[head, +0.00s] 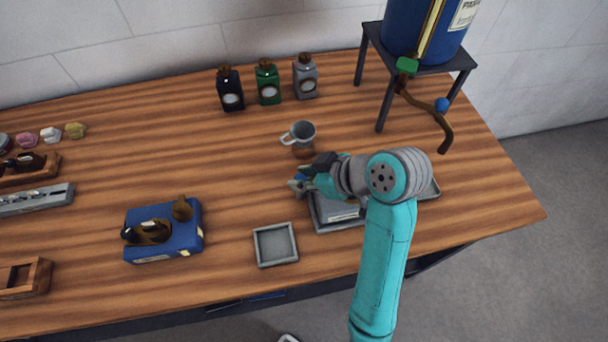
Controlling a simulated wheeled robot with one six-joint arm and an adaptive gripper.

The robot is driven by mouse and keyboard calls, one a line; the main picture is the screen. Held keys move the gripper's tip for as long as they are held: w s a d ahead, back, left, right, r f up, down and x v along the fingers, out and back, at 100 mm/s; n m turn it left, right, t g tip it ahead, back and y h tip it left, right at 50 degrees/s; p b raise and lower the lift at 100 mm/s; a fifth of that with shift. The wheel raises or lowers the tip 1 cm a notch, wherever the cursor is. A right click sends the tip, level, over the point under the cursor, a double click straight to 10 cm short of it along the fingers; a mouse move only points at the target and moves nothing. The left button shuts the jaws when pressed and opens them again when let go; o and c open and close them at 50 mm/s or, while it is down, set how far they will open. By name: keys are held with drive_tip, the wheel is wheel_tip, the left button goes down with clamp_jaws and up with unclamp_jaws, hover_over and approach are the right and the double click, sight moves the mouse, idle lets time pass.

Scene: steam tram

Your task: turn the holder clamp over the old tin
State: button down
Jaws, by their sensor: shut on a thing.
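My gripper (305,176) is over the right half of the bench, pointing left. It is shut on a small grey and blue thing (296,187), probably the holder clamp; my gripper hides part of it, and its tilt is unclear. A small square grey open tin (259,254), which may be the old tin, lies on the bench below and left of my gripper in the picture. It looks empty. A grey metal mug (303,131) stands behind my gripper, with a brown thing (302,152) just in front of it.
A grey tray (322,226) lies partly under my arm. A blue box (165,254) with brown fittings is at left. Several bottles (267,84) stand at the back. A blue drum (405,28) on a stand (430,66) with a bent brown pipe (447,135) is at back right.

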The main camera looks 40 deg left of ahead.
drive_tip(key=shift+f, duration=0.1)
drive_tip(key=c, duration=0.9)
unclamp_jaws()
